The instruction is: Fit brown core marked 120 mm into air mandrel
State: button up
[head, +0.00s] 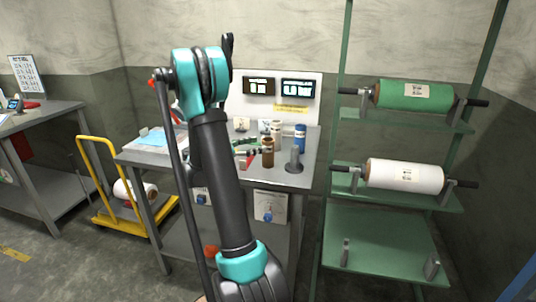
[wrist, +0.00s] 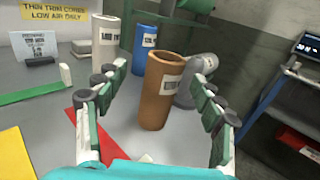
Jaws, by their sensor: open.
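The brown core (wrist: 160,100) stands upright on the grey table with a white label on its side; the label's print is too small to read. It also shows in the head view (head: 267,157). A grey post on a round base (head: 294,163), which looks like the air mandrel, stands just right of it. In the wrist view the post (wrist: 187,93) is partly hidden behind the brown core. My gripper (wrist: 152,82) is open and empty, its green-padded fingers to the left and right of the brown core in the picture. Contact is not visible.
A white core (wrist: 107,42) and a blue core (wrist: 145,48) stand behind the brown one. A red piece (wrist: 88,130) and a green strip (wrist: 35,93) lie at left. A green rack (head: 400,205) with rolls stands right of the table.

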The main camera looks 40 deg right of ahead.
aim_at(268, 143)
jog(key=shift+s+d, duration=0.25)
jog(key=shift+d, duration=0.6)
jog(key=shift+s+d, duration=0.3)
jog(key=shift+d, duration=0.6)
jog(key=shift+s+d, duration=0.25)
jog(key=shift+d, duration=0.6)
jog(key=shift+c, duration=0.2)
jog(key=c, duration=1.2)
